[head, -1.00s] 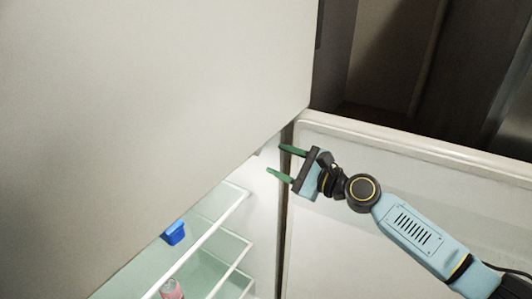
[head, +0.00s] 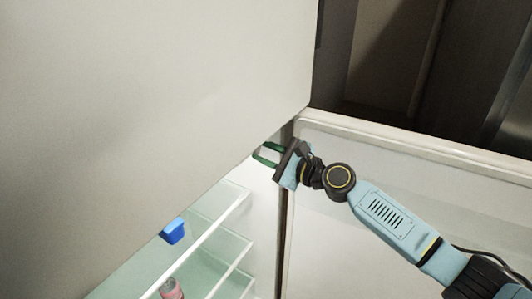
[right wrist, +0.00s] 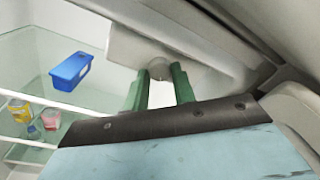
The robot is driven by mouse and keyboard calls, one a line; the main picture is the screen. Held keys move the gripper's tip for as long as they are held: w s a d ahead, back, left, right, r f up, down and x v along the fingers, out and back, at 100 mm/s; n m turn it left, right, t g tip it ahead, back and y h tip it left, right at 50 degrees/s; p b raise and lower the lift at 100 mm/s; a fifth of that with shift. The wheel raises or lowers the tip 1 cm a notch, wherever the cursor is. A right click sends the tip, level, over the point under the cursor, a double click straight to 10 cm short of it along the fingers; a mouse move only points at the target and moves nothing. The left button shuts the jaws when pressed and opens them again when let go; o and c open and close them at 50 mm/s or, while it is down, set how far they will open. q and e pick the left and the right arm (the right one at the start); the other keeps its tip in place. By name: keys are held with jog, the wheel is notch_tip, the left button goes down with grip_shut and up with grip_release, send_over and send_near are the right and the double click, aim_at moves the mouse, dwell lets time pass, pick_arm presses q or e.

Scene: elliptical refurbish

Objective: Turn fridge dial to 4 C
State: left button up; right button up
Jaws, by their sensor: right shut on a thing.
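The fridge dial (right wrist: 158,65) is a small round grey knob under the housing at the top of the fridge interior, seen in the right wrist view. My right gripper (right wrist: 161,72) has its two green fingertips on either side of the dial and is shut on it. In the head view my right gripper (head: 263,154) reaches in below the fridge's upper front (head: 150,100), whose edge hides the dial. No dial markings are readable. My left gripper is not in view.
The open fridge door (head: 400,175) stands to the right, behind my right arm. Glass shelves (head: 225,205) lie below the gripper. A blue box (right wrist: 71,71) rests on a shelf, with small cans and jars (right wrist: 50,119) lower down.

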jog(key=shift+f+n+b, duration=0.25)
jog(key=shift+n+b, duration=0.45)
jog(key=shift+c, duration=0.4)
jog(key=shift+r+n+b, duration=0.15)
jog(key=shift+n+b, duration=0.25)
jog(key=shift+n, duration=0.4)
jog(key=o, duration=1)
jog(key=shift+r, duration=0.1)
